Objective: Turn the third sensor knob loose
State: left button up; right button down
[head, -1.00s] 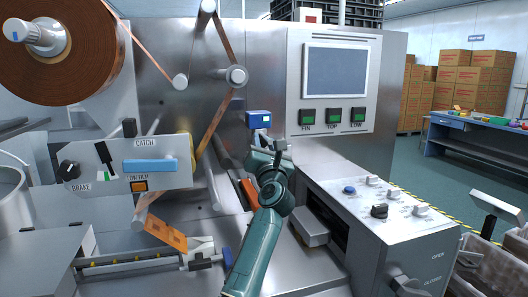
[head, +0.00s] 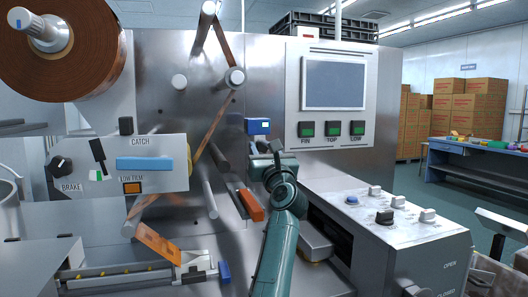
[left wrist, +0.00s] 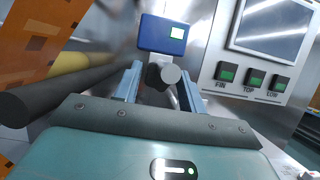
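A small blue sensor box (head: 258,127) with a pale green display is on the steel machine face, left of the screen panel. In the left wrist view the sensor (left wrist: 163,33) is straight ahead, with a round grey knob (left wrist: 171,74) just below it and a dark part beside the knob. My left gripper (head: 264,149) is just below the sensor in the head view. In the left wrist view its fingers (left wrist: 161,84) are apart, one on each side of the knob. I cannot tell whether they touch it. My right gripper is not in view.
A control box (head: 390,225) with several knobs stands at the right. Fin, top and low buttons (head: 332,129) are under the screen (head: 335,82). Rollers and orange-brown film (head: 158,243) are on the left, near my left arm; a dark rod (left wrist: 55,95) is close by.

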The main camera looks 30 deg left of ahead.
pick_arm(q)
jog(key=shift+o, duration=1.3)
jog(key=b+v, duration=0.2)
jog(key=v, duration=1.1)
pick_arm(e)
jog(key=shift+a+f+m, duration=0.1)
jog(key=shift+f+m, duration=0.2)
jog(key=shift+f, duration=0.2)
